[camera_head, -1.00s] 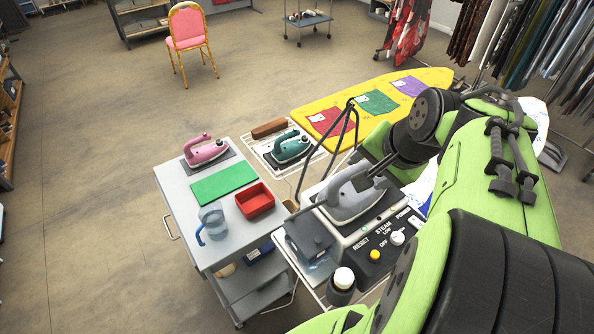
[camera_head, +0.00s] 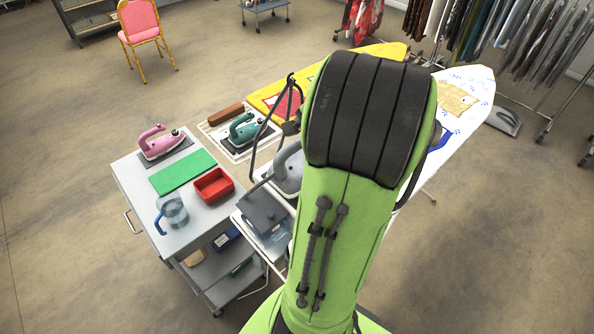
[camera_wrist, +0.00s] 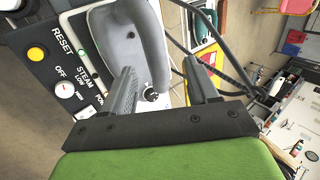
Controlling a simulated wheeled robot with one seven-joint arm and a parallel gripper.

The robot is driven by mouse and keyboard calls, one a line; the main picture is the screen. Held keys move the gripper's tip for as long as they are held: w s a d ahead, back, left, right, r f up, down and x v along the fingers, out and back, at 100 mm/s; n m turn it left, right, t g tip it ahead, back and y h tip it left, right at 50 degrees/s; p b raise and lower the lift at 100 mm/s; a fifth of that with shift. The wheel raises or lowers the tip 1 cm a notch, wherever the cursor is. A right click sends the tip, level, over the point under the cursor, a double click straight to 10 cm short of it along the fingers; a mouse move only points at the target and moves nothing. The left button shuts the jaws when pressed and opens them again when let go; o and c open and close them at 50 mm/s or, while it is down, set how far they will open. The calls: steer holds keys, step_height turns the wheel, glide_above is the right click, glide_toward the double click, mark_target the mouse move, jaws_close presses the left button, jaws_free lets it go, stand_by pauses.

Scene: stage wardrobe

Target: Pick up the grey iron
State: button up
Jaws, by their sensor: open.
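The grey iron (camera_head: 288,172) sits on the steam station in the head view, with my arm covering its right side. In the wrist view the iron (camera_wrist: 103,32) fills the upper left, with its rounded grey handle close to the camera. My gripper (camera_wrist: 160,66) is open and empty. Its left finger overlaps the iron in the picture; its right finger is apart from it, to the right. I cannot tell whether the left finger touches. In the head view my gripper is hidden behind my arm.
A black hose or cord (camera_wrist: 212,45) runs beside the right finger. The station's panel (camera_wrist: 75,68) has a yellow button and knobs. A dark grey object (camera_head: 265,212), a teal iron (camera_head: 244,131), a pink iron (camera_head: 158,146) and a red tray (camera_head: 214,186) stand nearby.

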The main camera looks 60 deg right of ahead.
mark_target(294, 162)
steer(key=x, duration=0.2)
steer(key=shift+f, duration=0.25)
steer(key=x, duration=0.4)
steer(key=shift+a+f, duration=0.15)
steer(key=shift+f, duration=0.05)
steer(key=shift+w+d+f, duration=0.2)
steer(key=shift+w+f, duration=0.05)
steer(key=shift+f, duration=0.1)
steer(key=shift+s+a+r, duration=0.1)
steer(key=shift+a, duration=0.05)
steer(key=c, duration=0.4)
jaws_close()
